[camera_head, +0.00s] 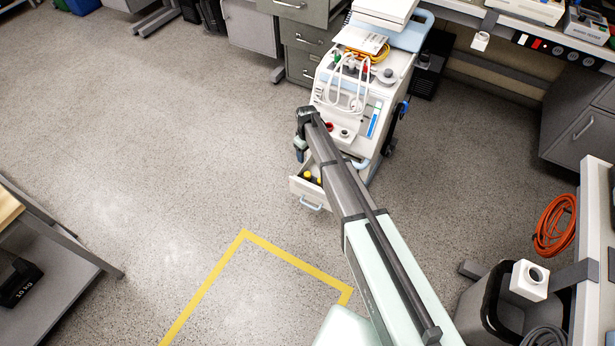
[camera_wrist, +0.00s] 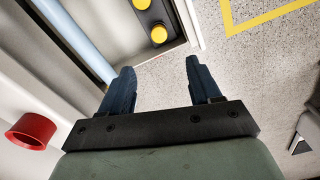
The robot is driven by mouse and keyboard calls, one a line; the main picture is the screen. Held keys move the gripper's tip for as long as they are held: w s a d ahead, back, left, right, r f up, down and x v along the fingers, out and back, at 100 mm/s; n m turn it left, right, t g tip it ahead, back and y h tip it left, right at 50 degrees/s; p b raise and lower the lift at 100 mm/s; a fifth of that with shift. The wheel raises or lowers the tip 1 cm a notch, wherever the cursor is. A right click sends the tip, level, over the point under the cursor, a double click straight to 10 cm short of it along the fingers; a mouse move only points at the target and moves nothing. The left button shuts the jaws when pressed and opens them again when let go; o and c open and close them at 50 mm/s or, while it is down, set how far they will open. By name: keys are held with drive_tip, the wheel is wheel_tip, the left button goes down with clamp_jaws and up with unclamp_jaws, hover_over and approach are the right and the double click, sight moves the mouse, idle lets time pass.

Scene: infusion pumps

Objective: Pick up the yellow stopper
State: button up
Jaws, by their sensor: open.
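Two round yellow stoppers, a nearer one (camera_wrist: 159,34) and one cut by the top edge (camera_wrist: 140,4), sit in a dark holder (camera_wrist: 150,18) inside an open drawer in the wrist view. In the head view, small yellow-and-black shapes (camera_head: 308,176) show in the open drawer (camera_head: 309,197) low on the white cart. I cannot tell which stopper is meant. My gripper (camera_wrist: 160,66) is open and empty, with its dark fingers apart. The stoppers lie beyond the fingertips, not between them. In the head view, my gripper (camera_head: 299,157) hangs above the drawer's left side.
The white medical cart (camera_head: 372,90) stands behind the drawer, with cables and a red round part (camera_head: 329,126); a red part (camera_wrist: 32,130) also shows at left in the wrist view. The floor left of the cart is clear. Yellow floor tape (camera_head: 215,270) lies in front.

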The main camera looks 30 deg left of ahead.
sight(307, 173)
wheel_tip(307, 173, down, 14)
drive_tip(key=shift+w+a+r, duration=0.1)
idle(0.8)
drive_tip(key=shift+c, duration=0.4)
clamp_jaws()
